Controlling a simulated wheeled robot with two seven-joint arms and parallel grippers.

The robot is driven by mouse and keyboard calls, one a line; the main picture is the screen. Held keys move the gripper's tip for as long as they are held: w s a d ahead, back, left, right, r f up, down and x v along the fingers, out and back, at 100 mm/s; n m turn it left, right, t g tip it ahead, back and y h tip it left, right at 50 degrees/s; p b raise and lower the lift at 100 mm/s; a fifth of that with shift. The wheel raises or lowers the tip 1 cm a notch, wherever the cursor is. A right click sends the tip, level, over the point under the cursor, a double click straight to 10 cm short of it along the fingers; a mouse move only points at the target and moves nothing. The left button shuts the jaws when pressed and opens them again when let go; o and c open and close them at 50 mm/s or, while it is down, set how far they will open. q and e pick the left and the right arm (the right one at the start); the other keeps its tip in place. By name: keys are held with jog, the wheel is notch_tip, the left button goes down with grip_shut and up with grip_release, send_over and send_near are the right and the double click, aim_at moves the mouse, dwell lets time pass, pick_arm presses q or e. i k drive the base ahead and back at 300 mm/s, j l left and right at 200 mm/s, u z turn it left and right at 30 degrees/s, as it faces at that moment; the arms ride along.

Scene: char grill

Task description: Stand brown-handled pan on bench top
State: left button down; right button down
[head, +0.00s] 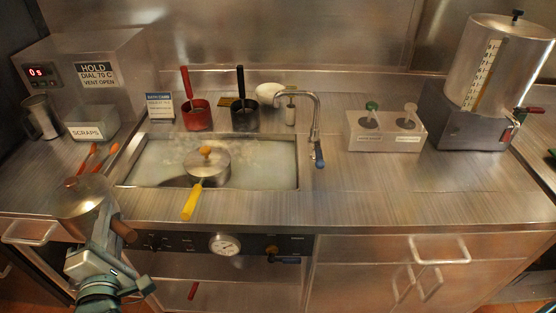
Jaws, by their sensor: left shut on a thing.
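The brown-handled pan (80,197) is at the front left of the bench top (360,205), a steel pan with a lid and a brown knob. It appears upright, over or near the bench's front edge; I cannot tell whether its base touches the bench. My left gripper (108,228) is shut on its brown handle (124,230); the jaws partly hide the handle. My right gripper is not in view.
A yellow-handled pan (208,166) sits in the water bath (262,166). Orange-handled tools (92,152) and a scraps bin (90,124) are behind the held pan. A tap (314,120) stands right of the bath. The bench's right front is clear.

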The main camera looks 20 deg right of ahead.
aim_at(439, 214)
jog(key=l+u, duration=0.1)
jog(key=u, duration=0.3)
jog(key=k+l+u, duration=0.1)
jog(key=u, duration=0.3)
jog(key=l+u, duration=0.1)
jog(key=u, duration=0.3)
jog(key=k+u, duration=0.1)
jog(key=u, duration=0.3)
jog(key=k+l+u, duration=0.15)
jog(key=u, duration=0.2)
jog(key=k+u, duration=0.6)
jog(key=k, duration=0.55)
jog(key=k+z, duration=0.4)
jog(key=z, duration=0.45)
jog(key=l+z, duration=0.15)
jog(key=z, duration=0.7)
jog(key=l+z, duration=0.15)
jog(key=z, duration=0.3)
jog(key=l+z, duration=0.1)
jog(key=z, duration=0.3)
